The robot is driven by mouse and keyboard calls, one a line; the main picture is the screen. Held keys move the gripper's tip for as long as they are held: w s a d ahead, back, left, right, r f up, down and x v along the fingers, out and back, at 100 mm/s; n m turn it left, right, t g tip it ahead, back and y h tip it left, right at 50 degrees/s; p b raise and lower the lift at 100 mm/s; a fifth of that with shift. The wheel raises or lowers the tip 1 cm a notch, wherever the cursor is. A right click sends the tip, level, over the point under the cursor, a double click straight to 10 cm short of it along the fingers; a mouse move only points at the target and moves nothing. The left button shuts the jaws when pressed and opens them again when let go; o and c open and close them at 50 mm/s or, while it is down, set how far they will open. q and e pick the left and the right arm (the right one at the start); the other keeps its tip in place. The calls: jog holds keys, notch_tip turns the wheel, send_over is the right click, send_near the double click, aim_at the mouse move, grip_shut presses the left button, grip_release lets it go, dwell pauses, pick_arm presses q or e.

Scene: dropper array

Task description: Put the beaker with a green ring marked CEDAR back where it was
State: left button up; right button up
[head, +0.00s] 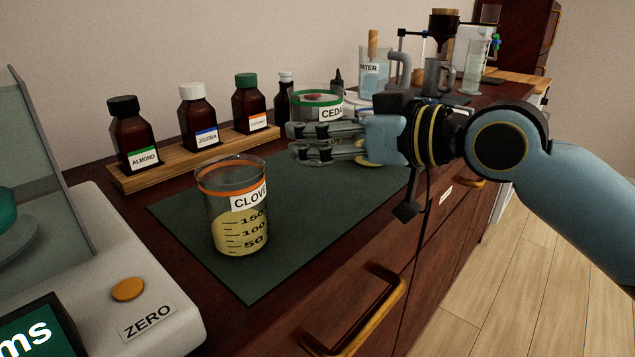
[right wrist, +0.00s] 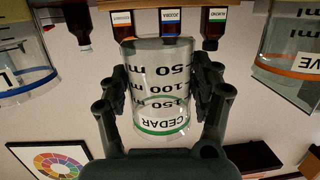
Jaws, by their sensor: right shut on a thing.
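The clear beaker with a green ring marked CEDAR (head: 331,113) is at the back of the dark mat in the head view, partly hidden by my right gripper (head: 291,142). The right gripper's fingers are closed around its sides. In the right wrist view, which is upside down, the CEDAR beaker (right wrist: 160,85) stands between both fingers (right wrist: 162,92), with its scale and label showing. It looks clear, with no liquid that I can make out. My left gripper is not in view.
The orange-ringed CLOVE beaker (head: 240,230), holding yellow liquid, stands on the dark mat (head: 290,245). Brown bottles stand on a wooden rack (head: 165,177) along the wall. A scale (head: 150,270) is at left. A blue-ringed beaker (right wrist: 25,75) shows in the wrist view.

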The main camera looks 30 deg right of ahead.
jog(key=b, duration=0.2)
send_over(323, 194)
notch_tip(323, 194, down, 4)
jog(key=shift+f, duration=0.6)
jog(key=shift+f, duration=0.25)
jog(key=o, duration=1.6)
jog(key=shift+r, duration=0.2)
